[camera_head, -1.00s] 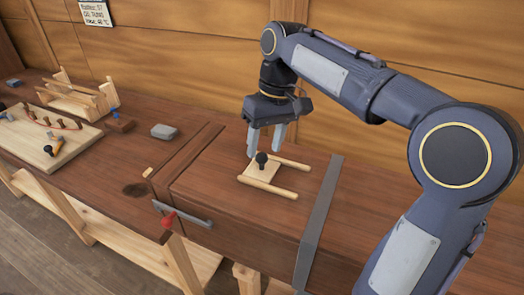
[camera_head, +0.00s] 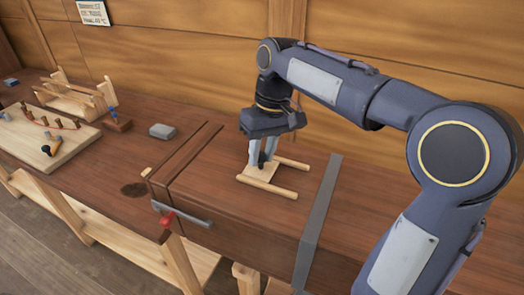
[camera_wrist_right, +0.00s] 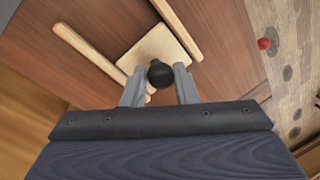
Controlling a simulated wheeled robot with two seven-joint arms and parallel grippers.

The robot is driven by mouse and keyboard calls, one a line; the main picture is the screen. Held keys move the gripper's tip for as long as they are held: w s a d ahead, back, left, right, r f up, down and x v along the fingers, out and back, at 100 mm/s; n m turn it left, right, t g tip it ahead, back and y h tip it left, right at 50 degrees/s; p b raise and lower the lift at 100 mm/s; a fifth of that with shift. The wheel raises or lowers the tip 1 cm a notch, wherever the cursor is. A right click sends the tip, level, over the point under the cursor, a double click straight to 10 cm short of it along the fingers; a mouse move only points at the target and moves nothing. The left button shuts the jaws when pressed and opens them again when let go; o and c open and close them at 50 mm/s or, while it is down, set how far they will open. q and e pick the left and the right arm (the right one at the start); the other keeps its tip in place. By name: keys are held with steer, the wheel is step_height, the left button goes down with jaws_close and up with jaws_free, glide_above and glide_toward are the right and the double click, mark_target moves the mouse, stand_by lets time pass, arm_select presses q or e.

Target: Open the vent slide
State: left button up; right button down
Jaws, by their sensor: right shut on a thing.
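The vent slide (camera_head: 258,179) is a small pale wooden plate lying between two light wooden rails (camera_head: 269,188) on top of the brown chest-like box. A black round knob stands on the plate; it shows clearly in the right wrist view (camera_wrist_right: 160,74). My right gripper (camera_head: 262,160) points down over the plate, its two grey fingers shut on the knob from both sides. In the head view the fingers mostly hide the knob. My left gripper is not in view.
The brown box (camera_head: 225,170) has a grey strap (camera_head: 318,225) across its right side. A red-ended grey handle (camera_head: 182,213) is at its front left. A grey block (camera_head: 162,131) and a board with pegs (camera_head: 45,140) lie farther left.

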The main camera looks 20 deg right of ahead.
steer(key=s+d, duration=0.4)
steer(key=shift+s, duration=0.25)
steer(key=c, duration=1.1)
jaws_free()
steer(key=shift+c, duration=0.2)
steer(key=shift+r, duration=0.1)
step_height(320, 180, up, 8)
steer(key=d, duration=0.1)
steer(key=shift+w+d+f, duration=0.15)
steer(key=shift+d+f, duration=0.1)
